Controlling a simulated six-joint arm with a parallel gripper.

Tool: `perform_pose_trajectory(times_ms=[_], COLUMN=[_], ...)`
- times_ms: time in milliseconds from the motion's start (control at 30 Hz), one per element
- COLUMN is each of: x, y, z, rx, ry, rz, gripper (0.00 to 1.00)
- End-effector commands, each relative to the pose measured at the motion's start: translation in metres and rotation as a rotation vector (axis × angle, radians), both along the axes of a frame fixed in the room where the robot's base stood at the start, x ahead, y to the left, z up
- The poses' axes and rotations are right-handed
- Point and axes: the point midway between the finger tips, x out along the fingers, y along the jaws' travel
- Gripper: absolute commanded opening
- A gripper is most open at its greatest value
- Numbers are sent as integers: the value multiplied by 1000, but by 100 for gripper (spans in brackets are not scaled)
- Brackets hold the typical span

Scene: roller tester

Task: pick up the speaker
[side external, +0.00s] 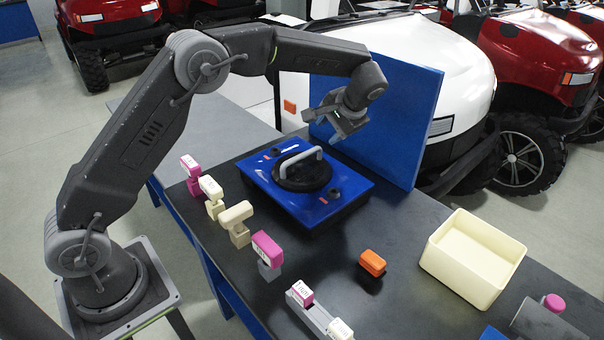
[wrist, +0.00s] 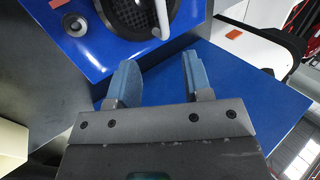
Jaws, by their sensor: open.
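The speaker appears to be the round black unit (side external: 304,175) with a pale grey arched handle (side external: 300,157), set on the blue panel (side external: 345,192) of a box on the dark table. In the wrist view, its black grille (wrist: 130,14) and part of the handle (wrist: 161,20) show at the top, cut off by the frame edge. My gripper (side external: 332,125) is up and behind the handle, apart from it, in front of an upright blue board. In the wrist view, my gripper (wrist: 160,76) has its two blue-grey fingers spread, with nothing between them.
The upright blue board (side external: 400,105) stands close behind my gripper. A cream open bin (side external: 440,262) and an orange block (side external: 372,263) lie to the right and front. Several pink and cream labelled blocks line the table's left edge. Vehicles stand behind the table.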

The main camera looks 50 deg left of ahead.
Motion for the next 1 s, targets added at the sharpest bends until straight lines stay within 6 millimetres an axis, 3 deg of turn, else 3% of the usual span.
perform_pose_trajectory(times_ms=[400,767,1000], x=[1,3,6], y=[39,54,74], z=[-59,-79,-106], rx=[2,2,1], ry=[4,2,3], rz=[3,1,2], gripper=[46,46,46])
